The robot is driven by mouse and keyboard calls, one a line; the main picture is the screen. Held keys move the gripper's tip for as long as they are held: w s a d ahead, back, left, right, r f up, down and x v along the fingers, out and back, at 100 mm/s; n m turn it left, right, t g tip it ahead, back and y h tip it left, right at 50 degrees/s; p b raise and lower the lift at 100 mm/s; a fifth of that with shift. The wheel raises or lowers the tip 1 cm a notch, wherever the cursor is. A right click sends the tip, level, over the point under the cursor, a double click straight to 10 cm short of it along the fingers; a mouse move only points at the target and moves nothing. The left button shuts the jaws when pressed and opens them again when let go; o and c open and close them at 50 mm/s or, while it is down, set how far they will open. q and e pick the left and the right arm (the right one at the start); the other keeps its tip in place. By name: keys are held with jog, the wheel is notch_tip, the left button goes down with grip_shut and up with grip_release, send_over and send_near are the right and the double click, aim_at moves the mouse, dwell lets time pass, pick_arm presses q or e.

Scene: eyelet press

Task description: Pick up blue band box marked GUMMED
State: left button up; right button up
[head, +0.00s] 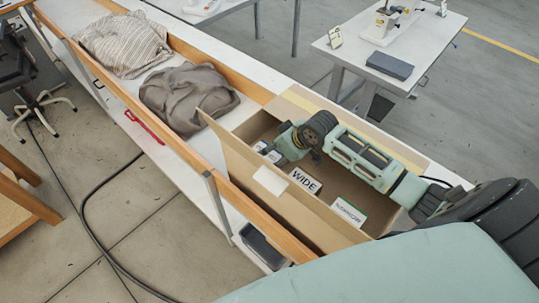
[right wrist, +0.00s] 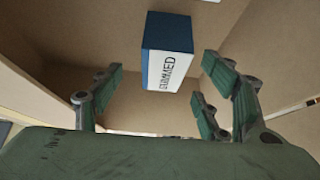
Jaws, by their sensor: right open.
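The blue band box (right wrist: 168,50) shows in the right wrist view with a white face marked GUMMED and a blue side. It stands inside a large open cardboard carton (head: 240,160). My right gripper (right wrist: 163,82) is open, its green fingers spread to either side of the box's line, with the box ahead of them and not gripped. In the head view my right arm reaches along the carton and the right gripper (head: 279,150) is at its left end. A small white and blue part of a box shows beside the fingers there. My left gripper is out of view.
A box marked WIDE (head: 305,181) and a white box with green lettering (head: 348,211) stand in the carton near its front wall. Grey cloth (head: 187,97) and a striped bundle (head: 124,42) lie left of the carton. The carton walls close in around the gripper.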

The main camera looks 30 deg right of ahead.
aim_at(267, 155)
jog(key=shift+w+a+f, duration=0.3)
jog(key=shift+w+f, duration=0.1)
jog(key=shift+f, duration=0.15)
jog(key=shift+w+a+f, duration=0.15)
jog(key=shift+w+a, duration=0.05)
jog(key=shift+a, duration=0.05)
jog(key=p+x, duration=0.1)
jog(key=x, duration=0.3)
jog(key=shift+p, duration=0.4)
jog(key=shift+w+f, duration=0.15)
jog(key=shift+f, duration=0.15)
jog(key=c, duration=1.4)
jog(key=shift+o, duration=0.2)
